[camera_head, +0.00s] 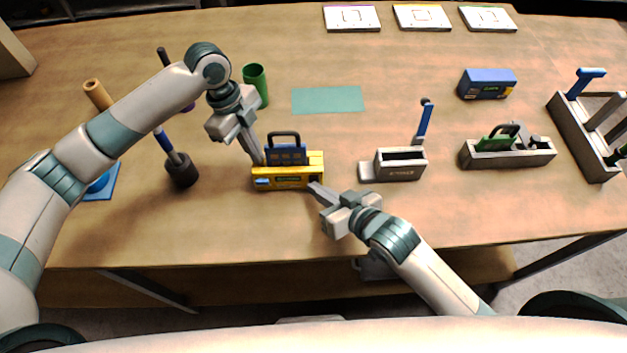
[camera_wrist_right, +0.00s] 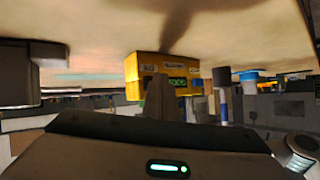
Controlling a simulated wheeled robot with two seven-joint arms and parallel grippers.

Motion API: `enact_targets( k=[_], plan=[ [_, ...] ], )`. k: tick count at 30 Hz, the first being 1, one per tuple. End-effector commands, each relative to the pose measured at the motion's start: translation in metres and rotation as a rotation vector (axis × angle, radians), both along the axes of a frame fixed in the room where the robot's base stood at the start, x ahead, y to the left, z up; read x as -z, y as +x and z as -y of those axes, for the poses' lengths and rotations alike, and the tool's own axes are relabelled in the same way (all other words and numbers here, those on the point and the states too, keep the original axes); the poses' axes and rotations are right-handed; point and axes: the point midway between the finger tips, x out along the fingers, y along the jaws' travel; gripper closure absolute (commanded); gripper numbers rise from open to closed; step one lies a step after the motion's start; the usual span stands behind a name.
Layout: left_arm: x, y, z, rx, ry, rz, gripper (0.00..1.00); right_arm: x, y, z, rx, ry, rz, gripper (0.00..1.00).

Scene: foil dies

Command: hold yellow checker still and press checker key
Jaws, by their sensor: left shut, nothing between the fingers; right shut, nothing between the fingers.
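The yellow checker (camera_head: 282,184) stands on the table, with a blue die (camera_head: 287,155) with a dark handle in its top. Its front has a light-blue patch at the left, a green display and a dark spot at the right; which is the key I cannot tell. My left gripper (camera_head: 260,162) is shut, its tips at the checker's left end; contact is unclear. My right gripper (camera_head: 312,186) is shut, its tips at the front right of the checker, by the dark spot. The right wrist view shows the yellow checker (camera_wrist_right: 150,66) upside down, partly hidden behind the fingers.
A grey holder (camera_head: 400,172) with a blue lever stands to the right. Beyond it are a grey tray (camera_head: 508,160) with a green-handled die and a blue box (camera_head: 487,84). A dark pot (camera_head: 182,174) and a green cup (camera_head: 256,88) stand left. A green mat (camera_head: 328,99) lies behind.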

Motion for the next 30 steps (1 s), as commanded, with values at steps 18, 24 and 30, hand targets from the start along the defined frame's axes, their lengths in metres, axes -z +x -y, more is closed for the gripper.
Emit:
enact_targets(
  k=[18, 24, 30],
  plan=[
    [0.004, -0.002, -0.001, 0.001, 0.004, -0.006, 1.00, 0.001, -0.018, -0.001, 0.000, 0.000, 0.001, 1.00],
    [0.004, -0.002, -0.001, 0.001, 0.004, -0.006, 1.00, 0.000, -0.019, -0.001, 0.000, 0.000, 0.001, 1.00],
    [0.004, -0.002, -0.001, 0.001, 0.004, -0.006, 1.00, 0.001, -0.020, -0.001, 0.000, 0.000, 0.000, 1.00]
  ],
)
